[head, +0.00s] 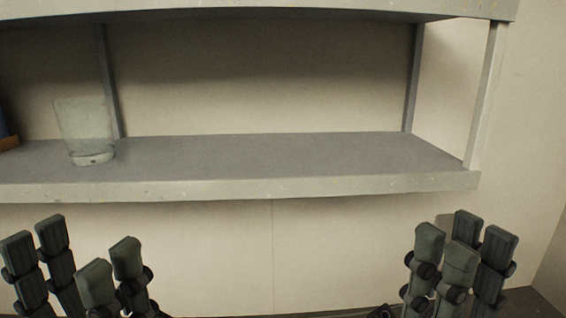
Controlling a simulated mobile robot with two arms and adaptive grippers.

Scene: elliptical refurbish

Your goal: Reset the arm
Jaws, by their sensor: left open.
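My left gripper (74,254) is at the lower left of the head view, below the shelf's front edge. Its dark fingers point up and stand apart with nothing between them, so it is open. My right gripper (464,243) is at the lower right, also pointing up. Its fingers overlap in this view, so its opening is unclear. I see no object in it. Both grippers are apart from the glass and appear clear of the shelf. The lower parts of both arms are cut off by the frame.
A grey shelf board (290,160) spans the left and middle, with another board (260,14) above. A clear glass (85,128) stands upright on the lower board at left. A dark blue and brown item (7,135) is cut off at the left edge. The board's middle and right are bare.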

